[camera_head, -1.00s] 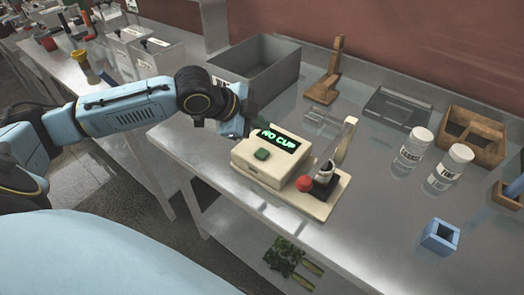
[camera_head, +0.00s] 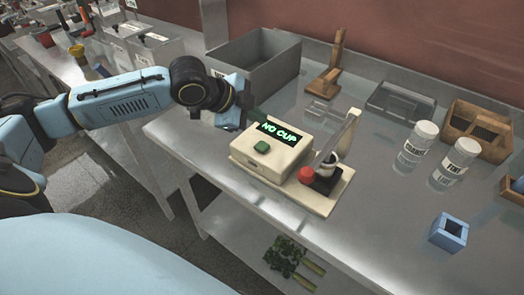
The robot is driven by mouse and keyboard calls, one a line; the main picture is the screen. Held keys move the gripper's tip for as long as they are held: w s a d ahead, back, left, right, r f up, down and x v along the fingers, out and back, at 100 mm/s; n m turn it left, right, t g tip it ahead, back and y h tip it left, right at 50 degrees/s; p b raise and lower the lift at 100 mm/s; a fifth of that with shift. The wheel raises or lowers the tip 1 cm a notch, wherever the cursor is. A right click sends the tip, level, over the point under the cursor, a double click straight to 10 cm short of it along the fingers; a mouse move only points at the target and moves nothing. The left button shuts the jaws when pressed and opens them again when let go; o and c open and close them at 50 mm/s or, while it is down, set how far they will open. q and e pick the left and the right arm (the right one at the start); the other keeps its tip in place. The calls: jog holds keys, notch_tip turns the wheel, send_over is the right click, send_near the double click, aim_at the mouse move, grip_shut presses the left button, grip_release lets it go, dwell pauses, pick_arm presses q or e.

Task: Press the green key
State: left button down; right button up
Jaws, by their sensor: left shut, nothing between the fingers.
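The cream powder filler (camera_head: 268,172) stands on the steel table with its display (camera_head: 279,131) reading "NO CUP". The green key (camera_head: 261,147) is on the machine's top, in front of the display. A red knob (camera_head: 306,175) and a small white cup-like part on a black block (camera_head: 325,178) are at its right side. My left gripper (camera_head: 252,117) is shut and empty, behind the left end of the display and apart from the green key; its fingertips are partly hard to make out.
A grey bin (camera_head: 255,70) stands behind the gripper. A wooden stand (camera_head: 328,70), a clear tray (camera_head: 398,103), two labelled jars (camera_head: 416,145), a wooden box (camera_head: 476,130) and a blue block (camera_head: 448,232) are to the right. The table's front right is mostly clear.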

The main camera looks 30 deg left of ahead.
pick_arm(q)
jog(key=b, duration=0.4)
send_over(258, 146)
notch_tip(258, 146, down, 5)
jog(key=shift+s+r, duration=0.1)
jog(key=shift+f, duration=0.65)
jog(key=shift+f, duration=0.1)
dwell(1.1)
jog(key=shift+f, duration=0.25)
jog(key=shift+f, duration=0.5)
dwell(0.8)
jog(key=shift+r, duration=0.1)
jog(key=shift+r+p, duration=0.75)
jog(key=shift+p, duration=0.55)
